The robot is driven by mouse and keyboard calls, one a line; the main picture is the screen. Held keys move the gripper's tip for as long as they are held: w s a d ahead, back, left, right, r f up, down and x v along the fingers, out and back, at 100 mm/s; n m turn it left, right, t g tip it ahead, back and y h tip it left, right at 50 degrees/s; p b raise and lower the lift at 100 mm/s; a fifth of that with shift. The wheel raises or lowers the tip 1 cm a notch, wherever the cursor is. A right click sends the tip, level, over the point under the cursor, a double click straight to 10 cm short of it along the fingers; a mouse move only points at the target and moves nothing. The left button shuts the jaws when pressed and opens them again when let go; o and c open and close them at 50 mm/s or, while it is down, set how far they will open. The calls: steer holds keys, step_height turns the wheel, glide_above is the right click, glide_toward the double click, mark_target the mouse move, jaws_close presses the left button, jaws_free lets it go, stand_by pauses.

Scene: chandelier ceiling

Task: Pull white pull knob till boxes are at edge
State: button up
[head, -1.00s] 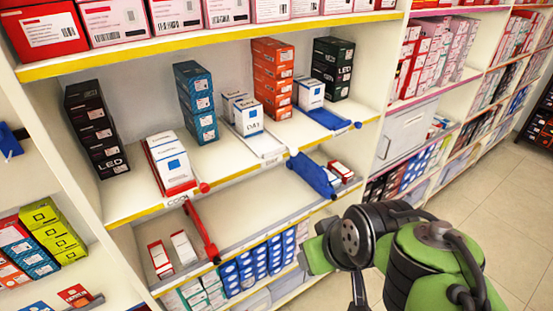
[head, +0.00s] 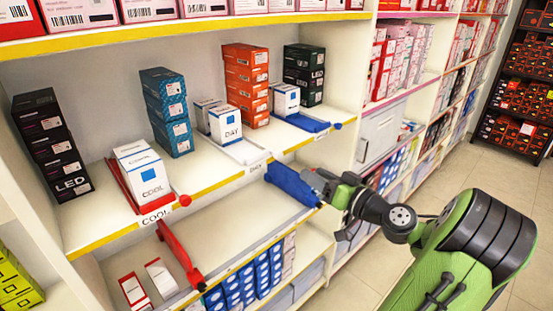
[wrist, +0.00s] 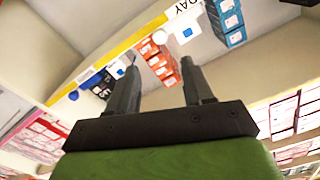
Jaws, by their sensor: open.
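The white pull knob (head: 269,156) is at the front end of a white tray (head: 243,152) on the middle shelf, beside the DAY label. It also shows as a white ball in the wrist view (wrist: 160,37). White DAY boxes (head: 226,124) stand in two rows towards the back of that tray, set back from the shelf's yellow front edge. They also show in the wrist view (wrist: 181,26). My gripper (head: 318,182) is in front of the shelf, right of and below the white knob. In the wrist view its two fingers (wrist: 160,72) are apart with nothing between them, and the knob is beyond their tips.
A blue tray with a blue knob (head: 337,126) is right of the white one. A red tray with a red knob (head: 185,200) holds COOL boxes (head: 141,170) on the left. A blue pusher (head: 292,185) on the lower shelf sits close to my gripper. Floor is clear at right.

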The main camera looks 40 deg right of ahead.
mark_target(280, 156)
steer(key=w+p, duration=0.1)
steer(key=w, duration=1.1)
steer(key=shift+a, duration=0.2)
jaws_close()
